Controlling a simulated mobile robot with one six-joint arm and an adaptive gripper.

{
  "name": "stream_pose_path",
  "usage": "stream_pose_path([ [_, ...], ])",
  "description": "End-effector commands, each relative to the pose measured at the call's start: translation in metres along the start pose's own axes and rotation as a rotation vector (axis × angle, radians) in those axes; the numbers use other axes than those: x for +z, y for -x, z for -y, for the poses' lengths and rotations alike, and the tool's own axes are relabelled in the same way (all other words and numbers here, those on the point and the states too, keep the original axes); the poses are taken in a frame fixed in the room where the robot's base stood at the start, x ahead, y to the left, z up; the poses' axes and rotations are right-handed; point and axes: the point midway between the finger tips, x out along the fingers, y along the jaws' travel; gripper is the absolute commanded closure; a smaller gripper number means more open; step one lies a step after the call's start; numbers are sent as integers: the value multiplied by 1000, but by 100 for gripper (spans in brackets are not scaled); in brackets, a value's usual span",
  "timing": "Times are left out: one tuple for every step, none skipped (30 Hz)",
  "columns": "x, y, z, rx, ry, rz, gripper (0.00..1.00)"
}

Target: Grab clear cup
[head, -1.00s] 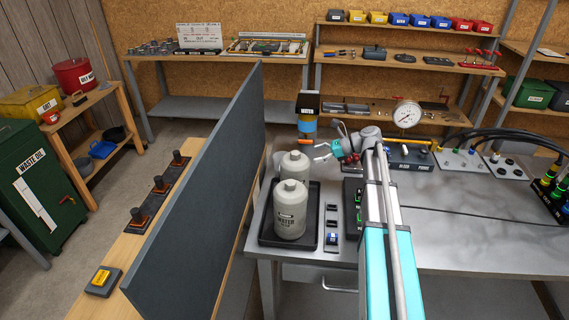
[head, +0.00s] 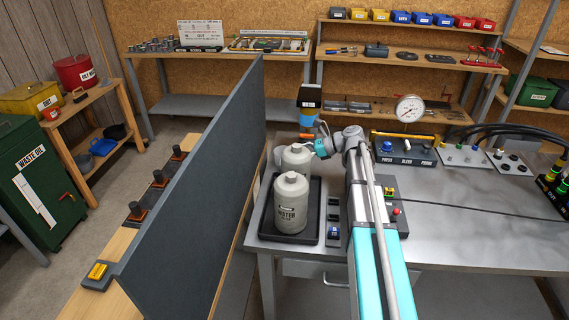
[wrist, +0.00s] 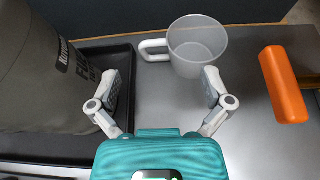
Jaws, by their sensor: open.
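The clear cup (wrist: 197,48) stands upright on the grey bench top in the wrist view, with its pale handle pointing left. My gripper (wrist: 162,84) is open and empty, its two fingers spread on the near side of the cup. The cup is just beyond the fingertips, more in line with the right finger, and its handle lies ahead of the gap. No contact shows.
An orange block-like piece (wrist: 284,86) lies right of the cup. A large grey bottle (wrist: 45,70) stands in a black tray (wrist: 118,52) on the left. A dark upright panel (head: 205,185) runs along the bench's left side. A pressure gauge (head: 409,109) stands behind my arm.

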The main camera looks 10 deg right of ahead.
Motion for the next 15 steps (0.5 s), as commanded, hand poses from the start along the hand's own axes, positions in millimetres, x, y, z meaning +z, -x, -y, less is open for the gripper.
stream_pose_path([
  [-2,-7,0,1,1,0,1],
  [-2,-10,0,1,0,0,1],
  [-1,-13,0,1,0,0,1],
  [-1,-14,0,1,0,0,1],
  [-1,-15,0,0,0,0,1],
  [-1,-16,0,0,0,0,1],
  [0,-17,0,0,0,0,1],
  [0,-17,0,0,0,0,1],
  [0,-17,0,-1,0,0,1],
  [0,-17,0,-1,0,0,1],
  [0,-17,0,-1,0,0,1],
  [0,-17,0,-1,0,0,1],
  [0,-17,0,-1,0,0,1],
  [0,-17,0,-1,0,0,1],
  [0,-17,0,-1,0,0,1],
])
